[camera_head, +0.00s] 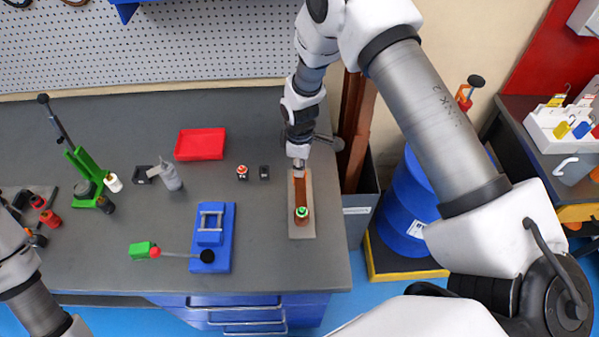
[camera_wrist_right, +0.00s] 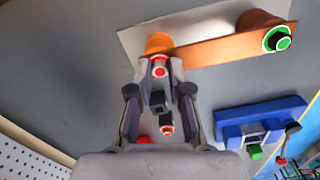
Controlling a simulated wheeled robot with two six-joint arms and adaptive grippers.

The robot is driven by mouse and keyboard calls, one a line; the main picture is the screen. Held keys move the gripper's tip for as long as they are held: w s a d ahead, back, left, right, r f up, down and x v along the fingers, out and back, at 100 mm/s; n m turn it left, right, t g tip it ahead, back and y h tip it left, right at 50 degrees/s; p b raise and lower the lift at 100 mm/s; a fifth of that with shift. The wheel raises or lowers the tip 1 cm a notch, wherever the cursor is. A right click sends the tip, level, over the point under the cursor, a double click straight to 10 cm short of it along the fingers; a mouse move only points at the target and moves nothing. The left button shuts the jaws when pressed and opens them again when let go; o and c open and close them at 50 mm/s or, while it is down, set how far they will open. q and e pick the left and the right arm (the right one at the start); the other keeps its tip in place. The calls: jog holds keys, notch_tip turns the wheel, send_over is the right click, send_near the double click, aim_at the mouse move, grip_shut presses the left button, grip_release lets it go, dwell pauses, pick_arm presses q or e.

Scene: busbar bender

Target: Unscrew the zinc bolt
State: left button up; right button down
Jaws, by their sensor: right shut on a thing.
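A copper busbar (camera_head: 301,192) lies on a light grey plate (camera_head: 301,230) near the bench's right end. A green-ringed bolt (camera_head: 302,212) stands at its near end and also shows in the wrist view (camera_wrist_right: 277,39). A red-ringed bolt (camera_wrist_right: 160,66) sits at the other end, by an orange-copper round part (camera_wrist_right: 159,43). My right gripper (camera_head: 299,163) is over that far end, its fingertips (camera_wrist_right: 160,70) closed around the red-ringed bolt. Which bolt is zinc I cannot tell by colour. Only links of my left arm show at the lower left; its gripper is out of view.
A red tray (camera_head: 201,144), a red-topped piece (camera_head: 242,172) and a small black block (camera_head: 264,172) lie left of the plate. A blue bender (camera_head: 211,238) with a lever stands nearer. A green press (camera_head: 85,178) is far left.

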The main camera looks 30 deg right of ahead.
jog(key=c, duration=1.4)
grip_release()
jog(key=shift+o, duration=0.2)
jog(key=shift+m, duration=1)
jog(key=m, duration=0.3)
jog(key=shift+p, duration=0.4)
jog(key=shift+m, duration=0.4)
jog(key=m, duration=0.5)
jog(key=shift+m+p, duration=0.3)
jog(key=shift+m, duration=0.1)
